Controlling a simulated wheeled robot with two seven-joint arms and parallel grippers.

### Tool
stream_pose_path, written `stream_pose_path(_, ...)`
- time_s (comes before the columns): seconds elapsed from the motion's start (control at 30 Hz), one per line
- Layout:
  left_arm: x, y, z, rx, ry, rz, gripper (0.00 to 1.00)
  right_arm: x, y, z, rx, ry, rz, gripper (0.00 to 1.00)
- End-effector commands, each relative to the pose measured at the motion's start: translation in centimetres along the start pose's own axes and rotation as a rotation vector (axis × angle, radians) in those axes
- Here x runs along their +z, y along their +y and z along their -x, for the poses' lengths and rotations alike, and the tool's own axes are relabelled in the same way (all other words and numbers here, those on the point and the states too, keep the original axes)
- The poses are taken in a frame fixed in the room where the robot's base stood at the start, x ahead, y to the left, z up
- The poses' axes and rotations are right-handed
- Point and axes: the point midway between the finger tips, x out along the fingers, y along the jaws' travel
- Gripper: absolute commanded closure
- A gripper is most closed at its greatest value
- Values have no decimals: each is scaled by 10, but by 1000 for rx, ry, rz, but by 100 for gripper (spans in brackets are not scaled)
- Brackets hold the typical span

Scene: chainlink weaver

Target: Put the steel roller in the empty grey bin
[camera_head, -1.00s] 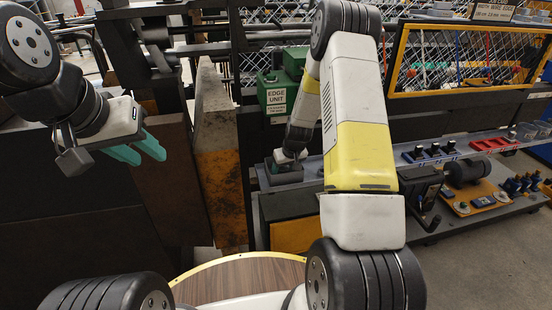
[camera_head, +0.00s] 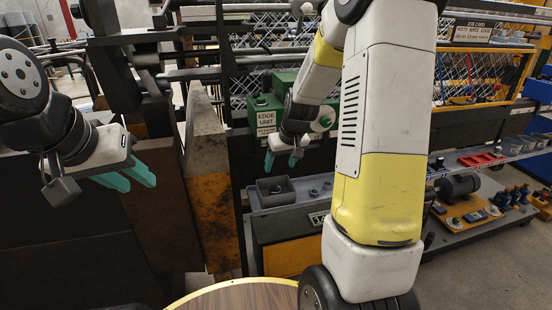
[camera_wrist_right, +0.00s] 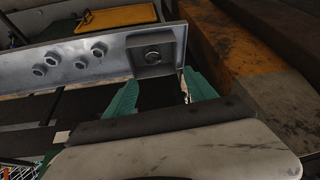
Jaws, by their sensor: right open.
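The grey bin (camera_head: 262,200) sits at the left end of a grey shelf, and it also shows in the right wrist view (camera_wrist_right: 135,62). A round, dark metal piece (camera_wrist_right: 152,54) lies inside the bin; it looks like the steel roller, seen end-on. My right gripper (camera_head: 283,160) hangs above the bin, clear of it, with its teal fingers apart and nothing between them; they also show in the right wrist view (camera_wrist_right: 161,92). My left gripper (camera_head: 140,182) is far to the left, away from the bin, with its teal fingers apart and empty.
Several small grey metal parts (camera_wrist_right: 72,60) stand on the shelf beside the bin. A green edge unit (camera_head: 264,102) is behind it. A rusty upright plate (camera_head: 212,190) stands just left of the bin. A motor (camera_head: 458,186) and red holder (camera_head: 482,159) are at right.

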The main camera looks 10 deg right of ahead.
Motion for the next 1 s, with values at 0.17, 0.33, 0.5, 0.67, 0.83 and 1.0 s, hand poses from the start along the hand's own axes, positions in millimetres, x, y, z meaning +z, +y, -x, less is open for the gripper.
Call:
stream_pose_path(0.17, 0, 0, 0, 0, 0, 0, 66, 14, -31, 100, -31, 55, -33, 35)
stream_pose_path(0.33, 0, 0, 0, 0, 0, 0, 66, 52, -58, 176, -56, 91, -64, 35)
stream_pose_path(0.5, 0, 0, 0, 0, 0, 0, 66, 101, -80, 229, -72, 120, -93, 35)
stream_pose_path(0.67, 0, 0, 0, 0, 0, 0, 66, 138, -91, 254, -77, 137, -111, 35)
stream_pose_path(0.83, 0, 0, 0, 0, 0, 0, 66, 154, -95, 262, -79, 141, -120, 35)
stream_pose_path(1.0, 0, 0, 0, 0, 0, 0, 66, 155, -95, 263, -79, 141, -122, 35)
